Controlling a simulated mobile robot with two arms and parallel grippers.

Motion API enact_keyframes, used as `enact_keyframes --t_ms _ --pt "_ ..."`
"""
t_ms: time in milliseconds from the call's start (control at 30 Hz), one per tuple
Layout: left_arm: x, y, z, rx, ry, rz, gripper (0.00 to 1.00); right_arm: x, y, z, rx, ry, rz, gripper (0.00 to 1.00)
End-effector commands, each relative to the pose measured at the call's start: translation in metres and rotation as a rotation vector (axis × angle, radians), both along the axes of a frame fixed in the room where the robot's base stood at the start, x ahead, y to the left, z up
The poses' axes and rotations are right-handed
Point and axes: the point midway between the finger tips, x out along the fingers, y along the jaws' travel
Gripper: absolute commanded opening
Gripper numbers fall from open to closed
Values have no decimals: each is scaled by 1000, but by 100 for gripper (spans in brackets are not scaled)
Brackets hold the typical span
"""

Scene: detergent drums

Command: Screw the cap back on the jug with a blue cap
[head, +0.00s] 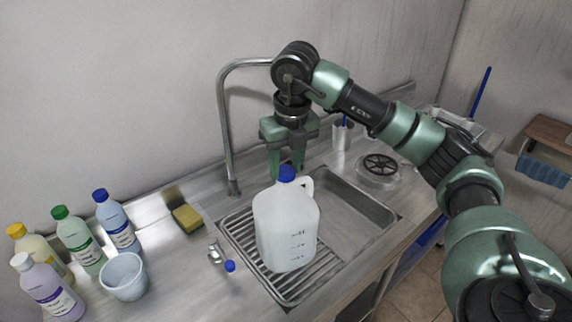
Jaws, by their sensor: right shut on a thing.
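The white translucent jug (287,228) stands upright on the ribbed drainer part of the sink. Its handle is at the upper right. The blue cap (287,173) sits at the top of the jug's neck; whether its thread is engaged cannot be told. My right gripper (286,172) comes down from above, with its green fingers on either side of the cap and shut on it. My left gripper is not in view.
The tall faucet (224,110) stands behind the jug. Several capped bottles (75,240) and a white cup (123,277) stand at left. A yellow sponge (187,218) lies behind. The sink basin (365,205) is empty. A round strainer (378,166) and metal cup (342,134) are at right.

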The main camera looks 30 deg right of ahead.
Motion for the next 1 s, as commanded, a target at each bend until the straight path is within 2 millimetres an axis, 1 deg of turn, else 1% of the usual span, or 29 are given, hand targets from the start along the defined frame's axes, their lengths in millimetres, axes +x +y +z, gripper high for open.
enact_keyframes --t_ms 300,367,500,600,700,1000 --pt "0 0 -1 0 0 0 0 0 1 -2 0 2 -22 0" --pt "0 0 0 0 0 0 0 0 1 -2 -1 3 -80 0" --pt "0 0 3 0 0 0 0 0 2 -2 -1 4 -298 0" --pt "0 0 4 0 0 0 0 0 2 -3 -1 3 -425 0" --pt "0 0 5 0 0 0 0 0 2 -3 -1 5 -491 0" --pt "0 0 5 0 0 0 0 0 2 -4 -1 7 -509 0"
